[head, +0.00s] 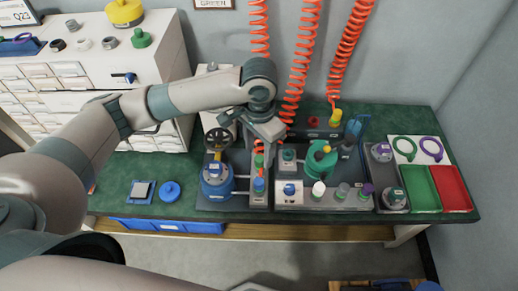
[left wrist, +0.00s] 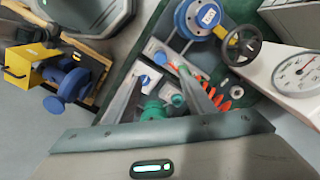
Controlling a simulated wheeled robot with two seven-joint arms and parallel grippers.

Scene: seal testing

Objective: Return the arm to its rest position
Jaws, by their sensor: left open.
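My left arm (head: 190,97) reaches in from the left across the green bench. Its gripper (head: 268,145) points down above the test fixtures, between the blue valve (head: 216,182) with a black handwheel and the grey station (head: 325,196) with the green round fitting (head: 321,158). In the left wrist view the two fingers (left wrist: 163,82) stand apart, with a green part and small fittings visible between and beyond them. I see nothing held. The blue valve also shows in the left wrist view (left wrist: 200,18). My right gripper is not in view.
Orange coiled hoses (head: 302,60) hang behind the gripper. A white drawer cabinet (head: 165,50) stands at the left. Green (head: 420,190) and red (head: 451,189) trays lie at the right. A pressure gauge (left wrist: 303,68) shows in the wrist view.

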